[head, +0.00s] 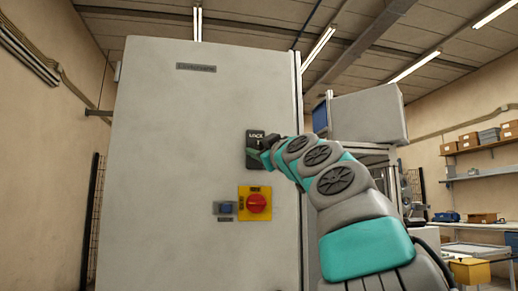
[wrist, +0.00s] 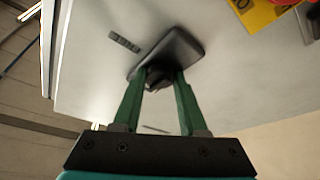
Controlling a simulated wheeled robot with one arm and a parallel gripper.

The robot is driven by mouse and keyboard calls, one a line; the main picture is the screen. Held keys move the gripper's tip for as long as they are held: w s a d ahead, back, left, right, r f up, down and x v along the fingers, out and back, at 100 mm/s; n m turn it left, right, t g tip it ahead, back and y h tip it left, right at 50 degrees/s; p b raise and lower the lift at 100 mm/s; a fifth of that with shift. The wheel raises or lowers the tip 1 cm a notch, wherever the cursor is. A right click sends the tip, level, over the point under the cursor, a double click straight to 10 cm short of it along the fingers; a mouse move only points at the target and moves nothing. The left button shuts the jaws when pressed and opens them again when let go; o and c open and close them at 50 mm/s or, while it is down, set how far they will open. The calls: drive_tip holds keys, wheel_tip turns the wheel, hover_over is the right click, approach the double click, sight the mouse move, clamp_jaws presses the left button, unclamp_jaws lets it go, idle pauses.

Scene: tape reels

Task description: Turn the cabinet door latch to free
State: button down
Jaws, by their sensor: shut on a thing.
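The cabinet door (head: 190,150) is a tall pale grey panel, and it looks closed. The door latch (head: 255,136) is a dark plate near the right edge of the door, with the word LOCK at its top. In the wrist view the latch plate (wrist: 185,50) lies ahead, with a dark knob at its near end. My gripper (head: 267,150) is at the latch, coming from the right. In the wrist view its two green fingers (wrist: 160,82) are closed on the knob, one on each side. The fingers hide part of the knob, so its exact angle is hard to tell.
Below the latch are a red rotary switch (head: 257,203) on a yellow plate and a small blue switch (head: 225,208). A grey box (head: 368,112) stands right of the cabinet. Shelves with boxes (head: 488,136) hang on the right wall.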

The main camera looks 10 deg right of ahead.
drive_tip(key=shift+a+f+m+h+b, duration=0.15)
drive_tip(key=shift+m+h+b, duration=0.3)
drive_tip(key=shift+m, duration=0.55)
drive_tip(key=m+h, duration=0.1)
drive_tip(key=m, duration=0.1)
drive_tip(key=shift+m+t+b, duration=0.3)
drive_tip(key=shift+t, duration=0.1)
drive_tip(key=m+h+p, duration=0.1)
drive_tip(key=m+h, duration=0.1)
drive_tip(key=m, duration=0.1)
drive_tip(key=shift+r, duration=0.2)
drive_tip(key=m+h+p, duration=0.1)
drive_tip(key=m+h, duration=0.2)
drive_tip(key=m, duration=0.2)
drive_tip(key=m+h, duration=0.1)
drive_tip(key=m, duration=0.3)
drive_tip(key=m+g+h, duration=0.1)
drive_tip(key=m+h, duration=0.1)
drive_tip(key=m, duration=0.2)
drive_tip(key=shift+a, duration=0.1)
drive_tip(key=shift+m+g+h, duration=0.6)
drive_tip(key=shift+m+h, duration=0.15)
drive_tip(key=shift+m, duration=1.05)
drive_tip(key=shift+m+g, duration=0.3)
drive_tip(key=shift+m, duration=0.3)
